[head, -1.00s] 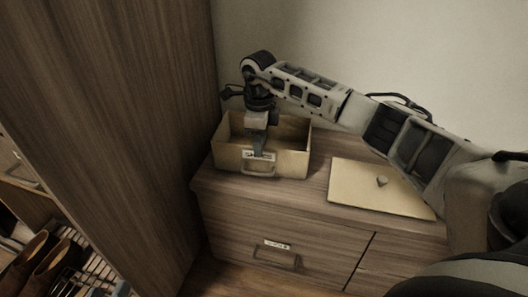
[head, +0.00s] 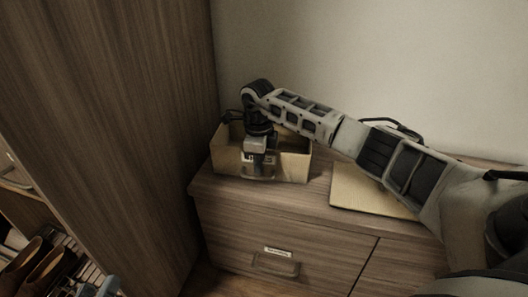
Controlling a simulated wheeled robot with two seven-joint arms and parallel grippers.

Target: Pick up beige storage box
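The beige storage box (head: 290,167) is an open-topped box with a label and handle on its front wall. It stands upright on the left end of the wooden cabinet top, in the head view. My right gripper (head: 259,170) points down at the middle of the box's front wall and covers much of its label and handle. Its fingers overlap the wall, and I cannot tell whether they are closed on it. A grey piece (head: 107,287) at the bottom left edge seems to be part of my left gripper; its fingers cannot be made out.
A flat beige lid (head: 365,192) lies on the cabinet top (head: 315,194) right of the box, partly behind my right arm. A tall wooden panel (head: 120,130) stands close on the left. Brown shoes (head: 38,270) sit on a rack at lower left. The wall is behind.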

